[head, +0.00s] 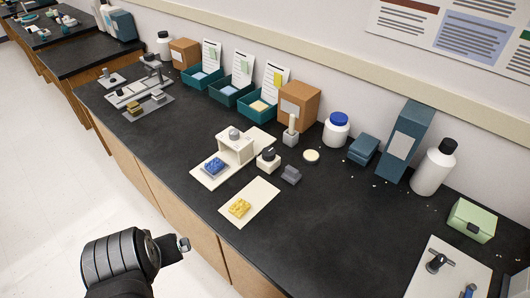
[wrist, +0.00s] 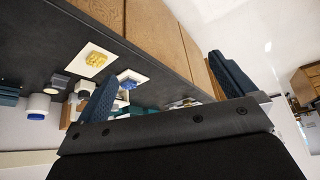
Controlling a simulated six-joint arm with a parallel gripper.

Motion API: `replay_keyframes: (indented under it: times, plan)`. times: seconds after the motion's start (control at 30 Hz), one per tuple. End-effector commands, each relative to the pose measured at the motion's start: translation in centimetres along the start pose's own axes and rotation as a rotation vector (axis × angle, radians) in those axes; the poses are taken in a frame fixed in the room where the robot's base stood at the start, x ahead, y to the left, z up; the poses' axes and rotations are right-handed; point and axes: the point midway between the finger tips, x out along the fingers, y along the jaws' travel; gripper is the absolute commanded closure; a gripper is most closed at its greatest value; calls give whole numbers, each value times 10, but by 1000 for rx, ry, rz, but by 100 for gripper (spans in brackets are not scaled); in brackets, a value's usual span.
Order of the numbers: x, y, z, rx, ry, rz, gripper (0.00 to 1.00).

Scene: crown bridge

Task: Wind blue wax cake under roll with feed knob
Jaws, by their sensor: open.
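The blue wax cake (head: 214,165) lies on the front part of a cream base plate (head: 203,180). A cream block-like housing (head: 236,150) stands behind it on that plate, with a grey round piece (head: 234,133) on top. A cream block with a dark round knob (head: 268,155) stands to its right; I cannot tell which piece is the feed knob. The roll is not clearly visible. My gripper (head: 183,244) is off the bench's front edge, apart from everything. In the wrist view my gripper (wrist: 163,68) is open and empty, with the blue cake (wrist: 127,82) beyond it.
A yellow cake (head: 240,208) lies on a cream card (head: 262,201) nearer the edge. A small grey block (head: 291,175) and a round disc (head: 311,156) sit to the right. Teal bins (head: 229,93), bottles and boxes line the wall. The bench's middle right is mostly clear.

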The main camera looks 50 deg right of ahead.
Motion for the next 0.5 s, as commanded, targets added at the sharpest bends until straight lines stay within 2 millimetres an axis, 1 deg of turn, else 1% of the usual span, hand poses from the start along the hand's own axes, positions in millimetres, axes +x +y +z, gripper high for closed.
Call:
replay_keyframes:
  times: [0.13, 0.17, 0.2, 0.27, 0.33, 0.37, 0.47, 0.5]
  plan:
    - [0, 0, 0, -1, 0, 0, 0]
    - [0, 0, 0, -1, 0, 0, 2]
    - [0, 0, 0, -1, -1, 0, 10]
    - [-1, 1, -3, -3, -3, 2, 22]
    - [-4, 3, -10, -10, -12, 7, 35]
    - [-5, 4, -15, -14, -17, 10, 36]
    - [-12, 12, -39, -36, -43, 24, 36]
    - [-15, 16, -51, -46, -56, 30, 36]
